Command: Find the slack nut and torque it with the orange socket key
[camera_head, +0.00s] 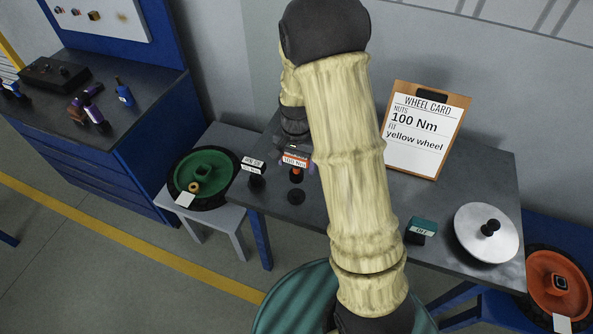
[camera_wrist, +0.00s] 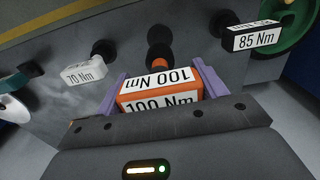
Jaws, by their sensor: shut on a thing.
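The orange socket key (camera_head: 296,161) stands upright at the grey table's left part, its label reading 100 Nm. In the wrist view its orange block (camera_wrist: 160,92) sits between the two purple fingers of my gripper (camera_wrist: 160,80), which is shut on it. Its dark foot (camera_head: 296,196) is at the table top; I cannot tell whether it touches. The wheel card (camera_head: 425,130) reads "NUTS 100 Nm" and "yellow wheel". A green wheel (camera_head: 222,165) with a yellow ring lies on a low stool. An orange wheel (camera_head: 540,268) is at the far right. No slack nut can be made out.
A white-labelled key (camera_wrist: 84,71) reads 70 Nm; a black one (camera_wrist: 250,38) reads 85 Nm. A blue bench (camera_head: 150,120) holds tools at left.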

